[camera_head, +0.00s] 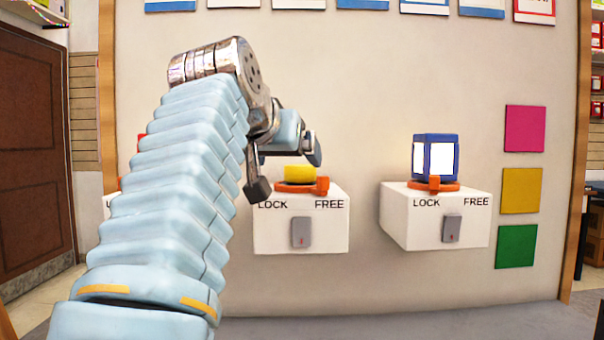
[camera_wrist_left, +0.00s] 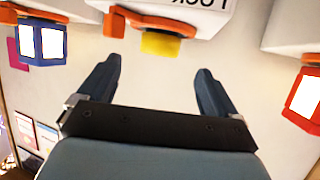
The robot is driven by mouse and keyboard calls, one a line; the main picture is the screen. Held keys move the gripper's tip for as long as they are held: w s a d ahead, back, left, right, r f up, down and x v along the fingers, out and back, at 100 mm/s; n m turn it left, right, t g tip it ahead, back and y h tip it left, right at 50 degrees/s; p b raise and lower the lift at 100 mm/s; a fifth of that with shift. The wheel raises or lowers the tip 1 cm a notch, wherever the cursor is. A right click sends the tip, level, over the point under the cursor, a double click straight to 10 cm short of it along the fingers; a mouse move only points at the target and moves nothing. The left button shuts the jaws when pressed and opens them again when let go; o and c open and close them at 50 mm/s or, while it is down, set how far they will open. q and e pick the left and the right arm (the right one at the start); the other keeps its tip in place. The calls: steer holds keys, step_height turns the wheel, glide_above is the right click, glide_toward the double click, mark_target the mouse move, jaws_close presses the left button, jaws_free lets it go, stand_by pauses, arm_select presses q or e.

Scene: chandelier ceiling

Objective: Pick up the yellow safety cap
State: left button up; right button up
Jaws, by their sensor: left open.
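The yellow safety cap (camera_head: 299,173) sits on an orange ring with a tab, on top of the middle white box. It also shows in the left wrist view (camera_wrist_left: 160,43), at the top centre between the lines of the two fingers. My left gripper (camera_head: 286,170) is open and close to the cap, with nothing between its fingers (camera_wrist_left: 158,68). In the wrist view the cap lies beyond the fingertips, with a visible gap. The arm and gripper hide part of the area left of the cap in the head view. My right gripper is not in view.
The middle white box (camera_head: 285,235) reads LOCK and FREE. A similar box (camera_head: 400,222) to the right bears a blue-framed lit cube (camera_head: 435,157). A red-framed lit cube (camera_wrist_left: 304,97) shows in the wrist view.

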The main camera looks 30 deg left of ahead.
mark_target(295, 167)
arm_select(q)
steer(key=p+x, duration=0.1)
steer(key=x, duration=0.7)
steer(key=shift+w+p, duration=0.1)
steer(key=shift+p, duration=0.25)
steer(key=c, duration=1.1)
